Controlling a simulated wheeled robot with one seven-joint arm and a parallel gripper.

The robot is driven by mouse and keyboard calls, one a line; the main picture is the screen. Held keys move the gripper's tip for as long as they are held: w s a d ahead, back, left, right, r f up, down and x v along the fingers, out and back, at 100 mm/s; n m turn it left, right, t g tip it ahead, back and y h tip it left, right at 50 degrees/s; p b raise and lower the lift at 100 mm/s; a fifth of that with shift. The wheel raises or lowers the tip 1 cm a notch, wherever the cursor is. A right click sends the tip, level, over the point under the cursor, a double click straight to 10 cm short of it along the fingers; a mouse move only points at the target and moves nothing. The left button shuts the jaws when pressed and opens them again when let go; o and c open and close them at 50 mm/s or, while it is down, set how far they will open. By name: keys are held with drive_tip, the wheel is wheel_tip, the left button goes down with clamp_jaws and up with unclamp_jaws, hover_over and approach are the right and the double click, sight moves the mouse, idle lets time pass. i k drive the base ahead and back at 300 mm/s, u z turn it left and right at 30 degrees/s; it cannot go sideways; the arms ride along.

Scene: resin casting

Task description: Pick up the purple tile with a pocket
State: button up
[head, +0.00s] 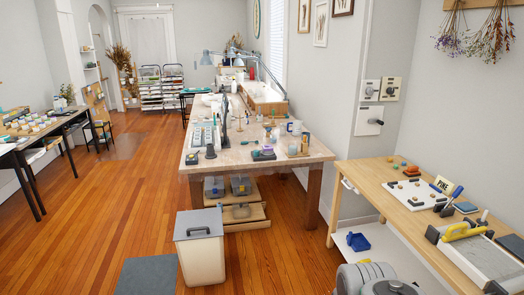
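My gripper is not in view.
A cream bin with a grey lid (199,244) stands in front of the worktable, beside a grey floor mat (146,277). A wooden bench (395,205) with tools is at right. Small bottles and jars crowd the worktable around the block. Wooden floor is open at left.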

sight(265, 147)
drive_tip(key=i, duration=4.05)
drive_tip(key=u, duration=2.95)
